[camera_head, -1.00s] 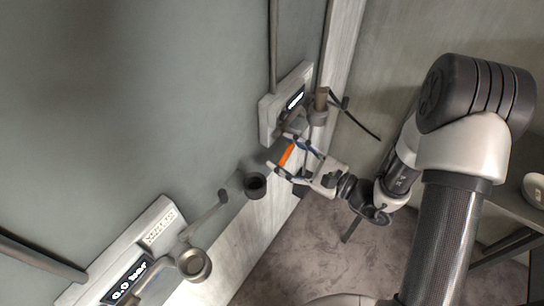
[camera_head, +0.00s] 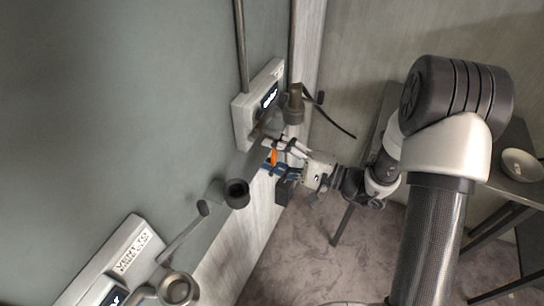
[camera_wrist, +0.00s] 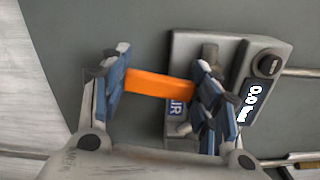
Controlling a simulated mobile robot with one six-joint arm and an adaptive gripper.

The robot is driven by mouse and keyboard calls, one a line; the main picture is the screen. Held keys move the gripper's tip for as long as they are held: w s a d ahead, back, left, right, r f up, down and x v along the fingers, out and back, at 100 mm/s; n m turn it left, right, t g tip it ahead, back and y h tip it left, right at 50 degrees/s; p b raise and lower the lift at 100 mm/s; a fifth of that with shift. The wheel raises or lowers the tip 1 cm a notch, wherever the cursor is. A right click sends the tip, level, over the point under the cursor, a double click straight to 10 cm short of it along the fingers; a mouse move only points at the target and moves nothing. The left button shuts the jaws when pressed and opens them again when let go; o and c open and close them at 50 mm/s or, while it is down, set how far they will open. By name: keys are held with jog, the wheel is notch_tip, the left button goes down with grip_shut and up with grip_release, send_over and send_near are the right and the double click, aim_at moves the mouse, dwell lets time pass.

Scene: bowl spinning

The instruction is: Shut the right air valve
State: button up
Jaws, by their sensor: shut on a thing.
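The right air valve is a pale wall unit (camera_head: 241,112) with a small lit display (camera_head: 270,97), at upper centre in the head view. My gripper (camera_wrist: 156,76) is shut on this handle, with a blue-padded finger at each end. The fingers hide the handle's ends and part of the unit.
A second wall unit (camera_head: 128,247) with a lever (camera_head: 184,232) is at lower left in the head view. A dark cup-shaped fitting (camera_head: 236,192) sticks out between the units. A pipe (camera_head: 241,45) runs up from the right unit. A table with a bowl (camera_head: 522,165) stands at far right.

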jog(key=shift+w+d+f+n, duration=0.15)
jog(key=shift+w+n, duration=0.35)
jog(key=shift+n, duration=0.6)
jog(key=shift+w+d, duration=0.1)
jog(key=o, duration=1.6)
jog(key=shift+c, duration=0.2)
jog(key=v, duration=1.2)
